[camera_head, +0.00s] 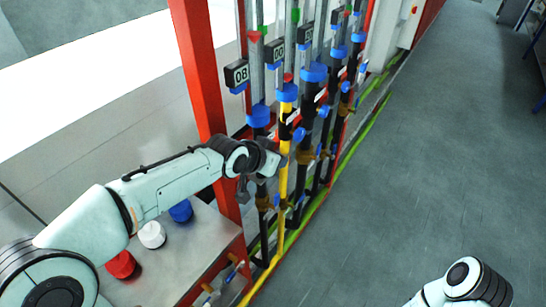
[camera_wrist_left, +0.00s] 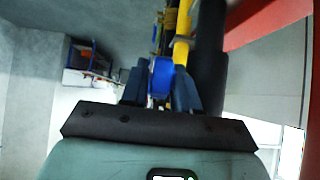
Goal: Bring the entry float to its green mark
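Clear upright flow tubes stand in a row in the head view. The nearest tube (camera_head: 244,30), beside a label reading 08, shows a red piece (camera_head: 254,36) and a green piece (camera_head: 262,30) near its top. Which piece is the entry float is unclear. My left gripper (camera_head: 270,163) is low on the nearest column, left of the yellow pipe (camera_head: 284,150). In the wrist view, its dark fingers (camera_wrist_left: 161,88) stand close on both sides of a blue knob (camera_wrist_left: 161,76) and appear shut on it. My right gripper is out of view.
Similar columns with blue knobs, such as this one (camera_head: 298,134), run back to the right. A red post (camera_head: 203,85) stands beside my left arm. Red, white and blue caps (camera_head: 152,235) sit on a metal box below. The grey floor (camera_head: 440,150) on the right is clear.

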